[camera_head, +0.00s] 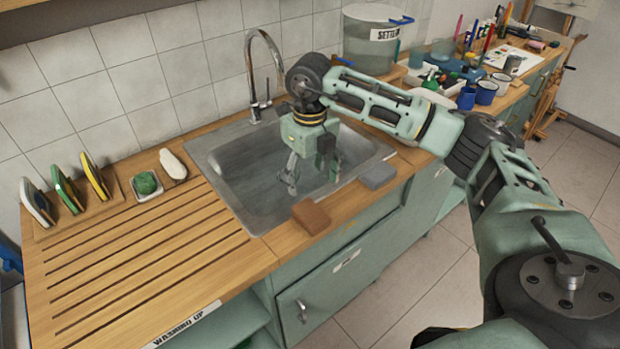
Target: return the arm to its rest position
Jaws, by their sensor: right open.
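My right arm comes in from the right and reaches over the counter to the steel sink (215,160). My right gripper (313,180) hangs fingers-down over the basin. Its fingers are apart, with nothing seen between them. I cannot tell how far the fingertips are from the sink's bottom. My left gripper is not in view.
A curved tap (253,75) stands behind the sink. A brown block (311,216) and a grey block (378,176) lie on its front edge. Sponges in a rack (60,216) stand left. A clear tub (368,42) and blue mugs (486,93) stand right. The slatted drainboard (140,262) is clear.

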